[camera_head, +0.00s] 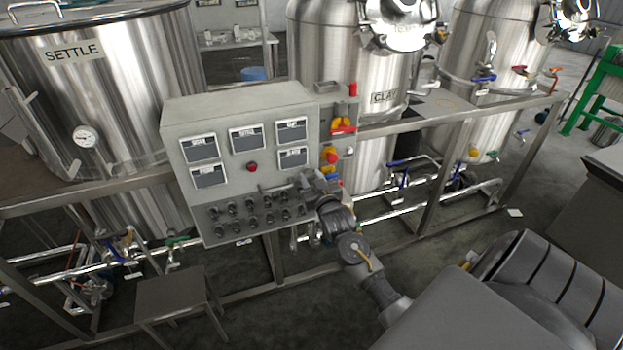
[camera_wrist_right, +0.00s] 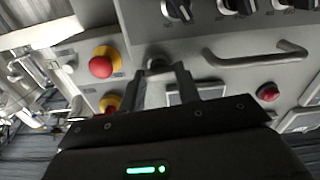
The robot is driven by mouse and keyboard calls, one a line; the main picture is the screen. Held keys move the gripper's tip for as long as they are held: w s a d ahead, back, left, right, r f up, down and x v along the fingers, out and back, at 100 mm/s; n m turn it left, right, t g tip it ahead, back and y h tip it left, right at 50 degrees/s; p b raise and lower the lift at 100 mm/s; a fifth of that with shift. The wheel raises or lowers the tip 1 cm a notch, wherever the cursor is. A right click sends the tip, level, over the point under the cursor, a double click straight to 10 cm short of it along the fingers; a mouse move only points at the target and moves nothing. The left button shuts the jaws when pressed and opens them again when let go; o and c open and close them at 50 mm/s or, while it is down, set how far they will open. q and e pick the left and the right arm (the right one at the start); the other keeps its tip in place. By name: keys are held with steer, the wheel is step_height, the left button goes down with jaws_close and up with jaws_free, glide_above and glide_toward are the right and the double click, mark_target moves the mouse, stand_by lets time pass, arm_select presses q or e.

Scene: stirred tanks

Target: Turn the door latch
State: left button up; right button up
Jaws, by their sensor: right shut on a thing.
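The control cabinet (camera_head: 240,118) is a light grey box with several dark screens on its front. My right gripper (camera_head: 314,184) is at the lower right of that front in the head view. In the right wrist view, the two fingers of my right gripper (camera_wrist_right: 162,86) are close around the small metal door latch (camera_wrist_right: 158,66) on the panel. The gripper is shut on it. The gripper and wrist hide the latch in the head view. My left gripper is not in view.
A bar handle (camera_wrist_right: 256,56) sticks out beside the latch. Several black knobs (camera_wrist_right: 236,6) sit near it. A red mushroom button (camera_wrist_right: 102,66) and a small red button (camera_wrist_right: 268,92) are close by. A steel tank (camera_head: 110,80) stands behind the cabinet, and a low stool (camera_head: 172,292) stands in front.

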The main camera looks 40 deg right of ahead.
steer(key=shift+m, duration=0.6)
steer(key=shift+c, duration=0.4)
steer(key=o, duration=1)
steer(key=shift+b+v, duration=1.35)
steer(key=shift+v, duration=4.05)
